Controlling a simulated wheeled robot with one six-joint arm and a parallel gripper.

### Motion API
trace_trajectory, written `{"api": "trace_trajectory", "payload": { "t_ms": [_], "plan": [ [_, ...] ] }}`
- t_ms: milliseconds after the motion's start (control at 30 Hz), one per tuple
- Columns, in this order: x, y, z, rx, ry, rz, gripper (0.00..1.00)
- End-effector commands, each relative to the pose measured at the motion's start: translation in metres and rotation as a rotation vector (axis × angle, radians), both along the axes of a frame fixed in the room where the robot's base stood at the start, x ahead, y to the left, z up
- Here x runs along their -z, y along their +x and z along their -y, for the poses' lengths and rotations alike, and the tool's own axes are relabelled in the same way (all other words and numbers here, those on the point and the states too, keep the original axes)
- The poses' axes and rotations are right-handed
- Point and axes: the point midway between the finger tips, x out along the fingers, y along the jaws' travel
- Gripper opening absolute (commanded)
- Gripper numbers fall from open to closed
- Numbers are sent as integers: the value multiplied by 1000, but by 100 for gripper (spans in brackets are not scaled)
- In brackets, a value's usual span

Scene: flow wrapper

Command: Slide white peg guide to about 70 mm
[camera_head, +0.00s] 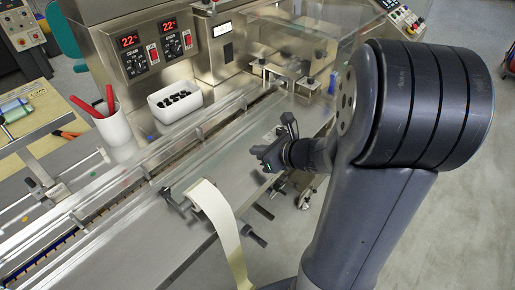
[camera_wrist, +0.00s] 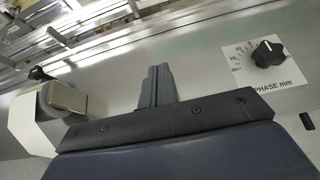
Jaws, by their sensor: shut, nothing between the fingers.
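My gripper (camera_head: 270,157) hangs over the steel front deck of the wrapper, to the right of the film roll. In the wrist view its two fingers (camera_wrist: 156,84) are together, with nothing between them. I cannot pick out a white peg guide with certainty in either view. Clear guide plates with small dark knobs (camera_head: 40,188) stand along the infeed channel at the left of the head view. My gripper is well apart from them. No millimetre scale for a guide is readable.
A film roll (camera_head: 207,196) hangs at the deck's front edge; it also shows in the wrist view (camera_wrist: 66,98). A black dial marked PHASE mm (camera_wrist: 268,53) is near my fingers. A white bin (camera_head: 175,101) and a cup with red handles (camera_head: 110,126) stand behind the channel.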

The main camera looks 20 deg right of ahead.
Motion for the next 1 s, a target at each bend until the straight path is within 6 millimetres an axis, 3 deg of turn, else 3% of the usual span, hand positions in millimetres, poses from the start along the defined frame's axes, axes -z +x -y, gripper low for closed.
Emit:
{"api": "trace_trajectory", "payload": {
  "t_ms": [333,500,700,1000],
  "plan": [
    [39,54,-35,-4,1,-3,0],
    [36,76,-47,-4,0,0,0],
    [36,87,-53,-1,-1,0,0],
    [36,87,-54,0,0,0,0]
  ]
}}
